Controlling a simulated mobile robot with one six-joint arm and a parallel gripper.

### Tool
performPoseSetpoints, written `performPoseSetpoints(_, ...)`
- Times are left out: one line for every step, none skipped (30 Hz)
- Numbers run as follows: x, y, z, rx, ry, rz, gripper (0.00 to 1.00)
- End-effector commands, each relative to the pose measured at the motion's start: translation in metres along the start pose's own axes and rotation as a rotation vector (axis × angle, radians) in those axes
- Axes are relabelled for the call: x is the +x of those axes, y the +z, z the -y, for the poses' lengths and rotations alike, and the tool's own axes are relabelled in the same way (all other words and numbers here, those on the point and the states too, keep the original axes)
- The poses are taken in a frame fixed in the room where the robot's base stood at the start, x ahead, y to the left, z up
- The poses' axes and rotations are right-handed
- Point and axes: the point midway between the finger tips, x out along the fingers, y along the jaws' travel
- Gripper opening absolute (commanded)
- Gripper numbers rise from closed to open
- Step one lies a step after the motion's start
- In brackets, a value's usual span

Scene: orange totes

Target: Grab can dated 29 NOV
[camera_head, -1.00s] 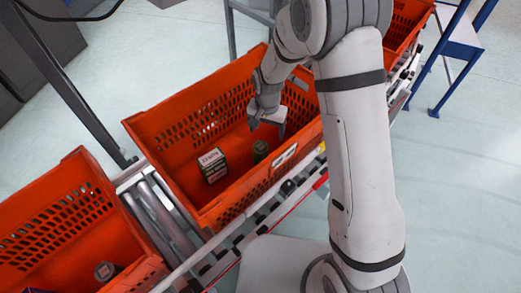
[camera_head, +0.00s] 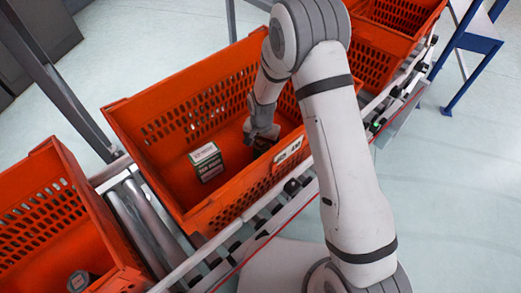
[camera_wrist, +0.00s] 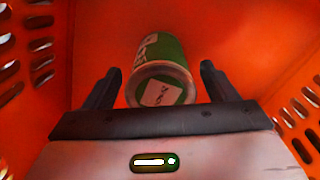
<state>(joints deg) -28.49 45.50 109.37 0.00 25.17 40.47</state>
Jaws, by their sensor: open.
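A green can (camera_wrist: 161,71) with a white label lies ahead of my gripper in the wrist view. A pale label with small dark print shows on its near end, but I cannot read the date. My gripper (camera_head: 262,136) is open inside the middle orange tote (camera_head: 163,184). In the wrist view its two dark fingers stand on either side of the can, with gaps left and right. In the head view my gripper hides most of the can (camera_head: 262,146).
The tote's walls rise close around my gripper. Another can (camera_head: 78,281) lies in the left tote (camera_head: 52,205). More orange totes (camera_head: 372,58) stand at the upper right.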

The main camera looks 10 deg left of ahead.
Motion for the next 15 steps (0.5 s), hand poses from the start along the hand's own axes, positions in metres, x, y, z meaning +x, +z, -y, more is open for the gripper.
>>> performPoseSetpoints(0.011, 0.001, 0.0, -0.001, 0.001, 0.001, 0.79)
performPoseSetpoints(0.015, 0.001, 0.0, -0.001, 0.002, 0.002, 0.79)
performPoseSetpoints(0.02, 0.001, 0.0, -0.001, 0.001, 0.002, 0.79)
performPoseSetpoints(0.022, 0.0, 0.0, -0.001, 0.001, 0.001, 0.79)
performPoseSetpoints(0.023, 0.0, 0.001, -0.001, 0.0, 0.0, 0.79)
performPoseSetpoints(0.024, 0.0, 0.001, -0.001, -0.001, -0.001, 0.79)
performPoseSetpoints(0.023, 0.0, 0.001, -0.001, -0.001, -0.001, 0.79)
performPoseSetpoints(0.023, 0.0, 0.001, -0.001, -0.001, -0.001, 0.79)
performPoseSetpoints(0.023, 0.0, 0.001, -0.001, -0.001, -0.001, 0.79)
performPoseSetpoints(0.023, 0.0, 0.001, -0.001, -0.001, -0.001, 0.79)
performPoseSetpoints(0.023, 0.0, 0.001, -0.001, -0.001, -0.001, 0.79)
performPoseSetpoints(0.023, 0.0, 0.001, -0.002, -0.001, -0.001, 0.77)
performPoseSetpoints(0.023, 0.0, 0.001, -0.002, -0.001, -0.001, 0.74)
performPoseSetpoints(0.023, 0.0, 0.001, -0.002, -0.001, -0.001, 0.72)
performPoseSetpoints(0.023, 0.0, 0.001, -0.002, -0.001, -0.001, 0.69)
